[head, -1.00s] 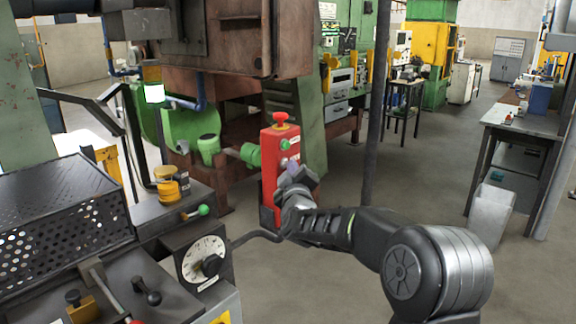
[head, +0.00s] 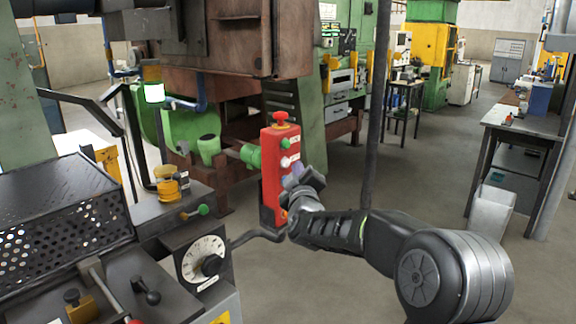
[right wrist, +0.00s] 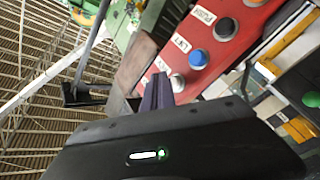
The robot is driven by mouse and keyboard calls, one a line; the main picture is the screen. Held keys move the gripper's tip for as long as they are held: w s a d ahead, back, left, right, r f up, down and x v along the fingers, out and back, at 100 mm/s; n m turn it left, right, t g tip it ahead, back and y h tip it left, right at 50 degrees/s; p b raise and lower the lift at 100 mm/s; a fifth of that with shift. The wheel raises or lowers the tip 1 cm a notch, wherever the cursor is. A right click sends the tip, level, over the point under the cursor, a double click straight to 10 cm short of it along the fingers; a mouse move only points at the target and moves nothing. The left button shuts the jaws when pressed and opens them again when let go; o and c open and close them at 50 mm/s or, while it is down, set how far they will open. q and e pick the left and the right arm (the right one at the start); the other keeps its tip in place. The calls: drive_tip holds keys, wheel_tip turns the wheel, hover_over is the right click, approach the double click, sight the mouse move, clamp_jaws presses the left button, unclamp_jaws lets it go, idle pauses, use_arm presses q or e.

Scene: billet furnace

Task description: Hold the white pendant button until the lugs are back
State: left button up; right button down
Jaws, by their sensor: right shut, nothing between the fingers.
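The red pendant box (head: 270,170) stands upright beside the furnace, with a red mushroom knob on top and a green button (head: 286,143) below. Its white button (head: 285,162) shows clear of my gripper in the head view. My right gripper (head: 300,178) is shut and empty, just to the right of the pendant face and slightly below the white button. In the right wrist view its dark fingertips (right wrist: 158,90) are close beside a white button (right wrist: 177,83), with a blue button (right wrist: 198,58) further along. I cannot tell whether they touch. My left gripper and the lugs are not seen.
A stack lamp (head: 155,92) glows pale green-white. A dial box (head: 204,262) and a green-knobbed lever (head: 203,210) stand left of the pendant. A dark vertical post (head: 376,110) rises behind my right arm.

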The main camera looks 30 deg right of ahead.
drive_tip(key=s, duration=0.1)
drive_tip(key=s+d+b, duration=0.1)
drive_tip(key=s, duration=0.2)
drive_tip(key=shift+s+d, duration=0.25)
drive_tip(key=shift+s, duration=0.15)
idle(0.6)
